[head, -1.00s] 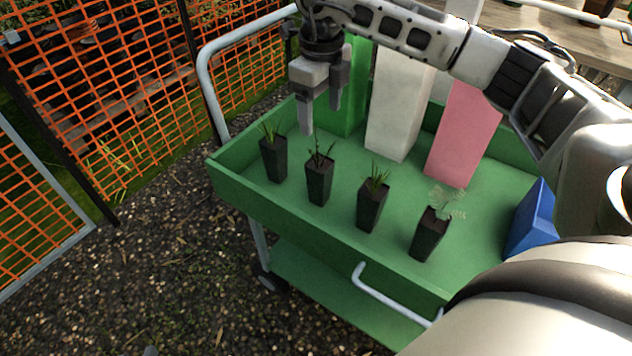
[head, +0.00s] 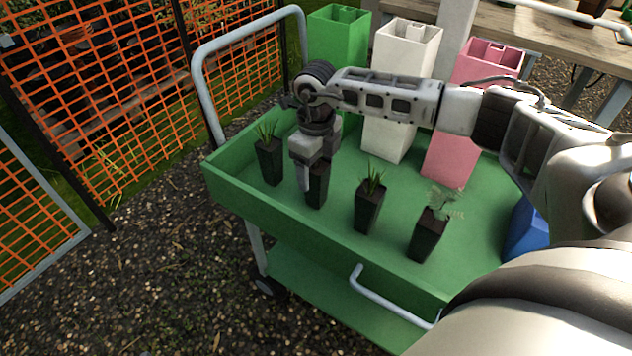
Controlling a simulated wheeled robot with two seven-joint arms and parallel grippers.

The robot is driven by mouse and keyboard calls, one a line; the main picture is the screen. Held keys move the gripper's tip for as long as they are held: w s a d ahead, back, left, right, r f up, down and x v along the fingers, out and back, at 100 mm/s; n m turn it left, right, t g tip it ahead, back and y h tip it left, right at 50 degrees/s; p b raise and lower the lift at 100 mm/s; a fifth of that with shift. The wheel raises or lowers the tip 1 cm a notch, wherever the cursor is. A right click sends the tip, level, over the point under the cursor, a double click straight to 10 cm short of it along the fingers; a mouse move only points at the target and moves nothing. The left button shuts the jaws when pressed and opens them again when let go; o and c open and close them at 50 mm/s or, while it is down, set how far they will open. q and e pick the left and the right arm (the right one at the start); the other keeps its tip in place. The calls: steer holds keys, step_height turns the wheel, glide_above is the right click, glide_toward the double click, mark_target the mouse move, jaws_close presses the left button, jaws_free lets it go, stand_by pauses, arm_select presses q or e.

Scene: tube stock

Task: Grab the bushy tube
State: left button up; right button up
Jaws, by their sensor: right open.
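Several dark square tubes with plants stand in a row in the green cart tray (head: 262,205). The leftmost tube (head: 269,163) has upright grassy green leaves. The second tube (head: 317,190) is partly covered by my right gripper; its plant, sparse and dark earlier, is hidden. The third tube (head: 368,207) has spiky green leaves. The rightmost tube (head: 427,238) has pale, feathery, spreading foliage, the widest of the row. My right gripper (head: 314,172) is open and points down at the second tube, its fingers around or just before the tube's top; I cannot tell which. My left gripper is out of view.
Tall green (head: 338,42), white (head: 400,90) and pink (head: 455,150) containers stand along the tray's back. A blue block (head: 524,232) is at the right. Orange mesh fence (head: 100,110) stands left; a wooden table (head: 560,40) is behind.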

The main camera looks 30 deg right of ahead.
steer(key=c, duration=1.2)
steer(key=shift+o, duration=0.2)
